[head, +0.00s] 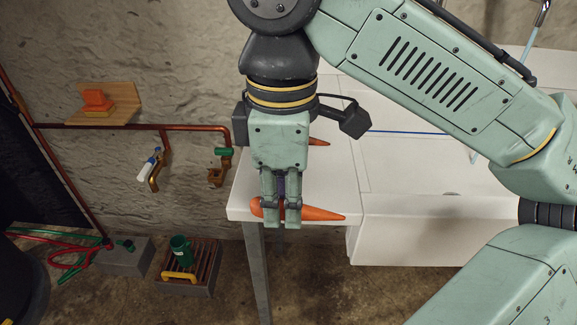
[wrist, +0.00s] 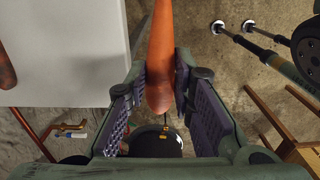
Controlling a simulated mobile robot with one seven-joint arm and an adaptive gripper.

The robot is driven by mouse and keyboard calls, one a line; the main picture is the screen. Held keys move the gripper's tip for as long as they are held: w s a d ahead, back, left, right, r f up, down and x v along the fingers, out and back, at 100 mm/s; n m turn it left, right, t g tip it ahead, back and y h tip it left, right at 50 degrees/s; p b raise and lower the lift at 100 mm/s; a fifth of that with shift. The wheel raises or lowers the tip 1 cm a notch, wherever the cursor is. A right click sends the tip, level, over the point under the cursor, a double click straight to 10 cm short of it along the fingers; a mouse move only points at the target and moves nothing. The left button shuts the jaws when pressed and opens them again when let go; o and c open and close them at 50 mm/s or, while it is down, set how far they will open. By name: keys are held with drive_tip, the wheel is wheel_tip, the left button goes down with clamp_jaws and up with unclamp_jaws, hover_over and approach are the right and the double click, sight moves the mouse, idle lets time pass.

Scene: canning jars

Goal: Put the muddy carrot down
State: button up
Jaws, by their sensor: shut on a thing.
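My gripper (head: 281,213) points down at the front edge of a white counter (head: 335,185). It is shut on an orange carrot (head: 322,213), which lies crosswise between the fingers with its thin end to the right in the head view. In the wrist view the carrot (wrist: 160,55) sits between the two finger pads, its thick, brownish-smudged end toward me. Its near end shows over the floor, beside the counter. A second carrot (head: 319,142) lies farther back on the counter, partly hidden by my gripper. It shows darker at the left edge of the wrist view (wrist: 5,70).
A white sink (head: 410,230) adjoins the counter on the right. A wooden shelf (head: 120,115) holding an orange block is on the left wall, above copper pipes. A slatted crate (head: 205,275) with a green mug (head: 181,250) stands on the floor. The counter between the carrots looks clear.

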drive_tip(key=w, duration=0.7)
drive_tip(key=w+f+p, duration=0.1)
drive_tip(key=w, duration=0.2)
drive_tip(key=shift+w+a, duration=0.25)
drive_tip(key=shift+w, duration=0.15)
drive_tip(key=shift+w+f+p, duration=0.15)
drive_tip(key=shift+f, duration=0.35)
drive_tip(key=shift+w+f+p, duration=0.15)
drive_tip(key=shift+f, duration=0.35)
drive_tip(key=shift+f+p, duration=0.25)
drive_tip(key=shift+p, duration=0.3)
drive_tip(key=shift+f, duration=0.35)
drive_tip(key=shift+f, duration=0.25)
drive_tip(key=o, duration=0.9)
drive_tip(key=shift+f+b, duration=0.1)
drive_tip(key=shift+b, duration=0.7)
